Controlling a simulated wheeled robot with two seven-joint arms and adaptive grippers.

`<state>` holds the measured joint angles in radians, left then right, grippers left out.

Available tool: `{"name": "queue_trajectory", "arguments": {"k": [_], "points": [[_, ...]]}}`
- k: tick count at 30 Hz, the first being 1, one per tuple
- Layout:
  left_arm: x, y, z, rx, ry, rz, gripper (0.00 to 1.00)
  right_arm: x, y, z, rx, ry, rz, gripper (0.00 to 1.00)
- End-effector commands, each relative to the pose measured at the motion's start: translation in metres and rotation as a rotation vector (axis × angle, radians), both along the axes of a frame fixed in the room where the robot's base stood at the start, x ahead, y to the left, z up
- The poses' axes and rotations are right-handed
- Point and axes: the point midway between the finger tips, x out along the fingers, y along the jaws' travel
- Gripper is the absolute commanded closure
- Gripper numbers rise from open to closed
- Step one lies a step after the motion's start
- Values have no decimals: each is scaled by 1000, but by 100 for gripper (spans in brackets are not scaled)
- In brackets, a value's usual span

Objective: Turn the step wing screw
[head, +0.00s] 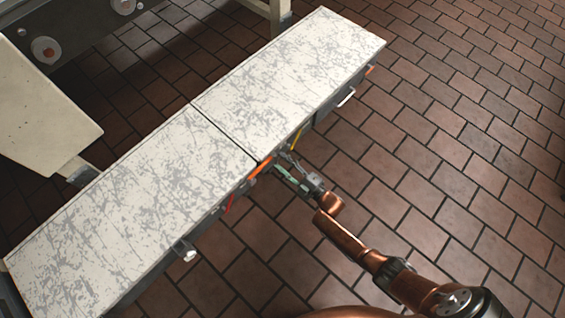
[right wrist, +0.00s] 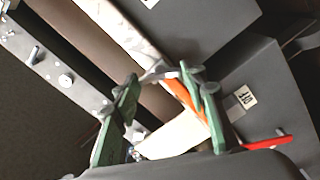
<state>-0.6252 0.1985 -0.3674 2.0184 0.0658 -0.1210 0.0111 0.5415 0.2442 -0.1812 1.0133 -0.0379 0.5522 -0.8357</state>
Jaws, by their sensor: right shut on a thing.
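My right gripper (head: 290,172) is at the front side of the long machine, just below the seam in its pale top. In the right wrist view its two green fingers (right wrist: 160,76) stand apart, with their tips at a small grey part, which appears to be the step wing screw (right wrist: 158,74). The gripper is shut on it. An orange strip (right wrist: 185,101) runs beside the right finger, and the orange piece also shows in the head view (head: 261,166). The fingers hide part of the screw, and its turn angle cannot be told. My left gripper is not in view.
The scratched white top (head: 140,190) lies in two sections. A light handle (head: 346,97) and a knob (head: 189,254) stick out of the machine's front side. A cream panel (head: 40,115) stands at the left. The brown tiled floor (head: 450,130) at the right is clear.

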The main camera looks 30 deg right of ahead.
Motion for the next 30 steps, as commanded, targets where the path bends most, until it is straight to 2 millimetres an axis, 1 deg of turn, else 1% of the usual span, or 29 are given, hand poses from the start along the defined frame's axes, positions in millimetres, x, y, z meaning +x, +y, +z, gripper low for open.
{"name": "queue_trajectory", "arguments": {"k": [3,15,22,30], "points": [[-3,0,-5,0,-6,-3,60,-1,0,-3,-101,-34,-1,85],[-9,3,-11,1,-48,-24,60,-1,0,-3,-421,-149,0,85],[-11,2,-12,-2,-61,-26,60,-1,1,-2,-538,-192,1,85],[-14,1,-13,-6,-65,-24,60,-1,1,-2,-601,-215,1,85]]}}
